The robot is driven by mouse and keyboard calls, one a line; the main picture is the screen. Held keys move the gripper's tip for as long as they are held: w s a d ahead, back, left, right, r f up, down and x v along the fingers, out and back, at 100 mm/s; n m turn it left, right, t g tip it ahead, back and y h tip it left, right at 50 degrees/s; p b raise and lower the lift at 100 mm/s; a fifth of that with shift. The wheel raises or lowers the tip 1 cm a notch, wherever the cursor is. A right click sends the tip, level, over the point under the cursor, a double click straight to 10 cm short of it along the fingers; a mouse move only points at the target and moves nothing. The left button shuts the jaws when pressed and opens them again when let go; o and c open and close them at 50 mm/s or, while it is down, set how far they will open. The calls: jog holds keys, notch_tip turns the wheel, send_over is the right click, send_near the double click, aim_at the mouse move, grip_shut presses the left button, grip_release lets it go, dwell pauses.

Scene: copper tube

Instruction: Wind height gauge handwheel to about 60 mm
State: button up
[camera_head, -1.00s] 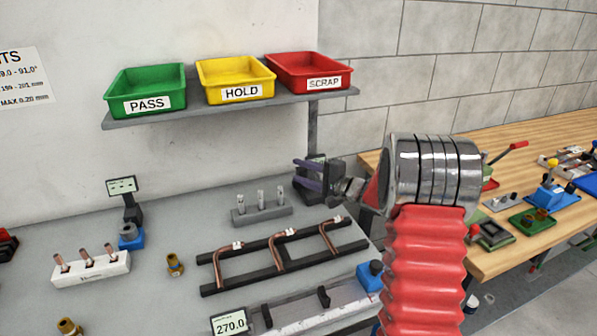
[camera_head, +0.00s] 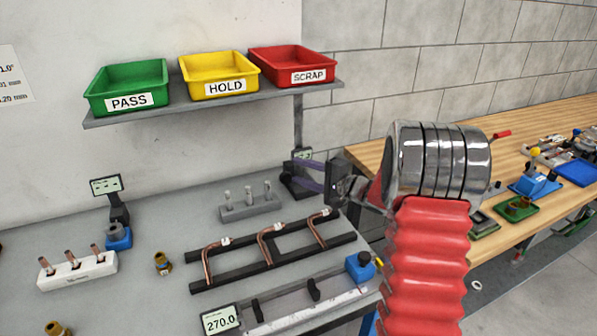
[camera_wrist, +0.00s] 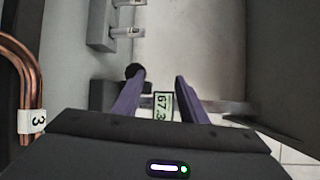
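The height gauge (camera_head: 297,186) is a dark upright device at the back right of the bench, partly hidden by my gripper in the head view. Its small display (camera_wrist: 162,107) shows sideways in the wrist view and appears to read 67.3. A dark round knob (camera_wrist: 133,71), perhaps the handwheel, is at the tip of the left finger; I cannot tell whether they touch. My gripper (camera_wrist: 160,75) has purple fingers set apart, with nothing seen between their tips. In the head view my gripper (camera_head: 296,172) points left at the gauge.
A grey holder (camera_head: 249,205) with upright pins stands left of the gauge. A black rack (camera_head: 225,274) with bent copper tubes lies in front. A shelf (camera_head: 215,102) with green, yellow and red trays hangs above. A length gauge (camera_head: 312,305) reads 270.0.

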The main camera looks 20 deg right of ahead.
jog(key=v, duration=0.6)
jog(key=shift+s+f, duration=0.25)
jog(key=shift+s, duration=0.1)
dwell(0.6)
jog(key=s+a+r+n+g, duration=0.1)
jog(key=s+a+n+g, duration=0.2)
jog(key=a, duration=0.4)
jog(key=s+a+r+n+g+y, duration=0.1)
jog(key=s+a+n+g, duration=0.1)
jog(key=s+a, duration=0.45)
jog(key=s+a+r+n+g, duration=0.2)
jog(key=s+a+g, duration=0.1)
jog(key=a, duration=0.4)
jog(key=s+a+n+g+h, duration=0.3)
jog(key=s+a+n, duration=0.1)
jog(key=s, duration=0.8)
jog(key=s+d+n+t+h, duration=0.2)
jog(key=s+d+n+h, duration=0.1)
jog(key=s, duration=0.5)
jog(key=shift+s+d+r+h, duration=0.2)
jog(key=shift+d+r+h, duration=0.25)
jog(key=shift+h, duration=0.95)
